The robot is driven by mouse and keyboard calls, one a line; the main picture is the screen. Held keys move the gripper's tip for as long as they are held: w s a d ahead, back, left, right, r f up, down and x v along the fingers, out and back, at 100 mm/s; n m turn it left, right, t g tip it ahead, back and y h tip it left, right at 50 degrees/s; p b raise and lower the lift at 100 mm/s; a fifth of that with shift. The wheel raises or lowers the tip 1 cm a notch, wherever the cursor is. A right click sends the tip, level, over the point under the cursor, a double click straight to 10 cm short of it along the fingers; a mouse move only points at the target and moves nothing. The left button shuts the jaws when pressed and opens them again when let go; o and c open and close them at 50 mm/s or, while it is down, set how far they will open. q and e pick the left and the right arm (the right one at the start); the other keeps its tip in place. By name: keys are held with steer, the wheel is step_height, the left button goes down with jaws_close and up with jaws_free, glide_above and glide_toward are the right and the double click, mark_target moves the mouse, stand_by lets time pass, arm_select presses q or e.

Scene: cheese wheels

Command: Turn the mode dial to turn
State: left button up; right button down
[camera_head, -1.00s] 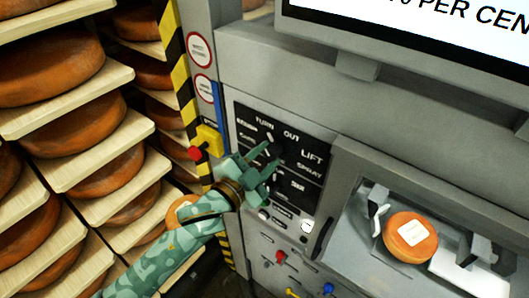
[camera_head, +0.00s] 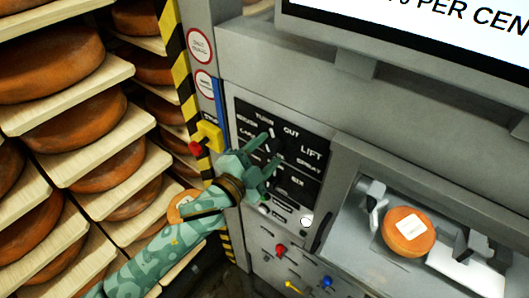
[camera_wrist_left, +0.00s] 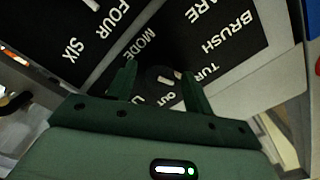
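The mode dial (camera_wrist_left: 165,78) is a dark round knob with a white mark, on a black panel (camera_head: 303,129) with white words such as TURN, OUT, LIFT and SPRAY. My left gripper (camera_head: 271,153) is in front of this panel, with its green fingers apart. In the left wrist view the gripper (camera_wrist_left: 158,88) has one finger on each side of the dial, with no clear contact. In the head view the fingers partly cover the dial, and I cannot tell which word its mark points at. My right gripper is in neither view.
A yellow block with a red button (camera_head: 196,148) sits left of the panel. Shelves of orange cheese wheels (camera_head: 85,115) fill the left. A labelled cheese wheel (camera_head: 394,240) lies in the machine's bay at right. A screen (camera_head: 430,30) hangs above.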

arm_select(q)
steer(key=b+v, duration=0.3)
steer(key=v, duration=1.3)
steer(key=shift+s, duration=0.15)
